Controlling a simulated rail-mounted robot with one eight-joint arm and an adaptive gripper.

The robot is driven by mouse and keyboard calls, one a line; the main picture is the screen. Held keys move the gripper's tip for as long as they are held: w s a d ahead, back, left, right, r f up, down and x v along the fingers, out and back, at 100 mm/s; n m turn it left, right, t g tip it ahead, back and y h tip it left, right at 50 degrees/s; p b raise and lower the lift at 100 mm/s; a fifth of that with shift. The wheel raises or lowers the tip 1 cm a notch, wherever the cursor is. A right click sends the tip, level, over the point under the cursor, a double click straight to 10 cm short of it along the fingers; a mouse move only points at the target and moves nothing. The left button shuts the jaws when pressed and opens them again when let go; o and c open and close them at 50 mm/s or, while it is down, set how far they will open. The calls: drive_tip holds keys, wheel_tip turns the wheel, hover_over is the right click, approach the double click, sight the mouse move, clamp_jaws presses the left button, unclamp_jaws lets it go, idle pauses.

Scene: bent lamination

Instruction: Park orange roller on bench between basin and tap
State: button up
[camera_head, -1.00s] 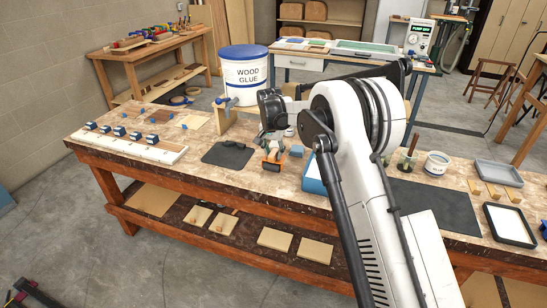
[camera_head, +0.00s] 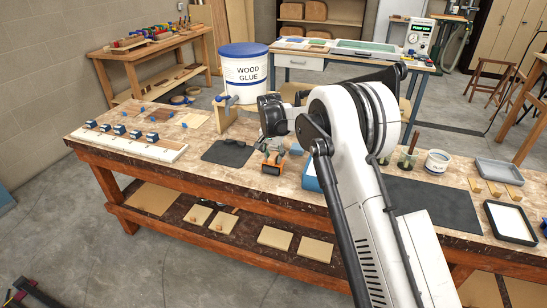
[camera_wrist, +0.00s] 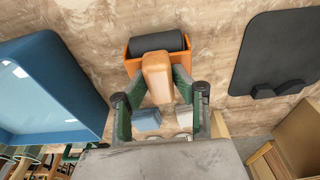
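The orange roller (camera_head: 271,168), with a dark cylinder, is at the bench's front part, between the blue basin (camera_head: 311,177) and a dark mat. In the wrist view the roller (camera_wrist: 157,75) shows from above, its dark cylinder at the far end, with the basin (camera_wrist: 50,90) to its left. My gripper (camera_wrist: 160,82) has its green fingers on both sides of the orange handle. It also shows over the roller in the head view (camera_head: 271,151). Whether the fingers press the handle is unclear.
The dark mat (camera_head: 228,153) lies left of the roller. A small blue-grey block (camera_head: 297,150) sits behind the basin. A wooden stand (camera_head: 226,120) and a glue bucket (camera_head: 243,75) are farther back. Bare bench top (camera_head: 197,155) shows left of the mat.

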drive_tip(key=o, duration=0.4)
drive_tip(key=shift+w+f, duration=0.1)
drive_tip(key=shift+f, duration=0.2)
drive_tip(key=shift+r, duration=0.15)
drive_tip(key=shift+r+p, duration=0.6)
drive_tip(key=shift+p, duration=0.05)
drive_tip(key=r, duration=0.4)
drive_tip(key=s+r, duration=0.1)
drive_tip(key=r, duration=0.6)
drive_tip(key=shift+s+a+r, duration=0.25)
drive_tip(key=shift+s+r, duration=0.1)
drive_tip(key=shift+r, duration=0.05)
drive_tip(key=shift+d+r, duration=0.1)
